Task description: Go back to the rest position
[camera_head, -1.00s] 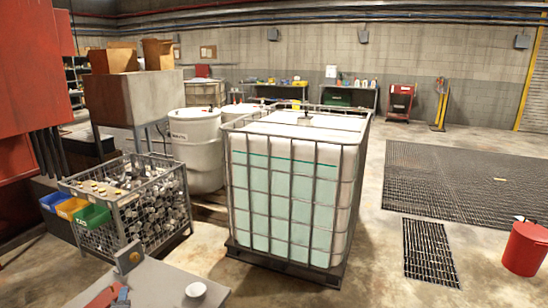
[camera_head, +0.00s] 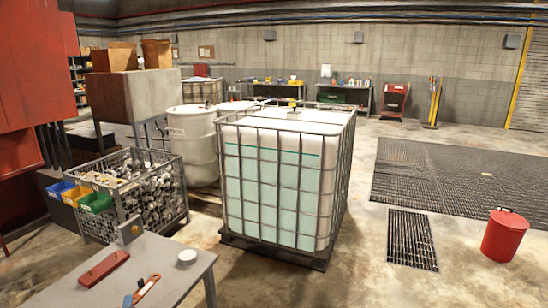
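Neither of my grippers and no part of my arms shows in the head view. Whether they are open or shut is hidden from me.
A grey table (camera_head: 165,262) at the lower left bears a red block (camera_head: 103,269) and a white round piece (camera_head: 187,256). A caged liquid tank (camera_head: 285,185) stands in the middle, a wire crate of metal parts (camera_head: 150,190) left of it. A red bin (camera_head: 505,236) stands right. Floor between is clear.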

